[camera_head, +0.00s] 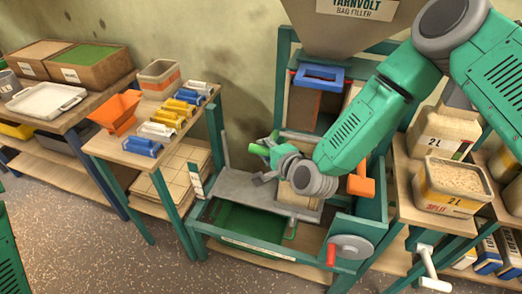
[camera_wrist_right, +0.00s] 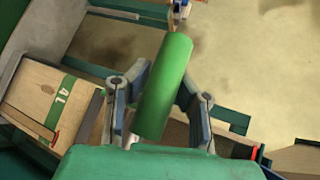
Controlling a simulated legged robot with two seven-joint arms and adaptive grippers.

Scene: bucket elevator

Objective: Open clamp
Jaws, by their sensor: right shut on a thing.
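My right gripper (camera_head: 266,163) is at the bag filler, under the hopper (camera_head: 350,25). In the right wrist view its two fingers (camera_wrist_right: 160,105) are shut on a green cylindrical handle (camera_wrist_right: 165,85), which lies slightly tilted between them. The green handle (camera_head: 258,149) also shows at the fingertips in the head view. What the handle joins to is mostly hidden, so I cannot tell the clamp's state. A blue frame (camera_head: 320,74) sits below the hopper's mouth. My left gripper is not in view.
An orange block (camera_head: 360,187) is right of my right wrist. A red-handled crank wheel (camera_head: 350,248) is on the filler's front. A side table (camera_head: 135,158) with an orange funnel (camera_head: 117,112) stands left. Buckets (camera_head: 452,185) stand right. The floor in front is clear.

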